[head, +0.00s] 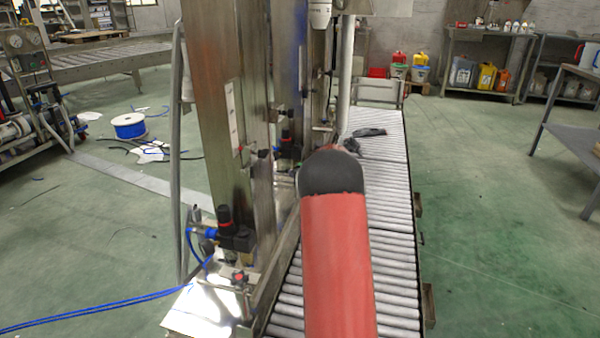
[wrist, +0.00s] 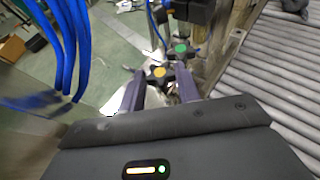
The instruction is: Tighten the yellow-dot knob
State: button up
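The yellow-dot knob (wrist: 159,73) is a dark, lobed knob with a yellow centre, in the upper middle of the wrist view. My gripper (wrist: 160,76) has its two dark fingers spread apart. The knob shows between the fingertips, apparently just beyond them; I cannot tell whether either finger touches it. A similar knob with a green dot (wrist: 181,48) sits behind it, up and to the right. In the head view my red arm hides the gripper, and I cannot pick out the yellow-dot knob there.
A steel column machine (head: 228,110) with valves and blue hoses stands left of my arm. A roller conveyor (head: 392,240) runs along its right side. Blue hoses (wrist: 68,40) hang at the wrist view's left. Green floor is open to the right.

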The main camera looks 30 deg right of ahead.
jog(key=shift+c, duration=0.8)
jog(key=shift+f+b, duration=0.1)
jog(key=shift+b, duration=0.25)
jog(key=shift+b, duration=0.4)
jog(key=shift+w+a+m+g+h+b, duration=0.1)
jog(key=shift+a+m+g+h+b, duration=0.2)
jog(key=shift+m+h+b, duration=1.15)
jog(key=shift+w+a+m+g+h+b, duration=0.1)
jog(key=shift+m+g+h+b, duration=0.55)
jog(key=shift+b, duration=1.5)
jog(key=shift+a+m+g+h+b, duration=0.2)
jog(key=shift+m+h+b, duration=0.85)
jog(key=shift+b, duration=0.75)
jog(key=o, duration=1)
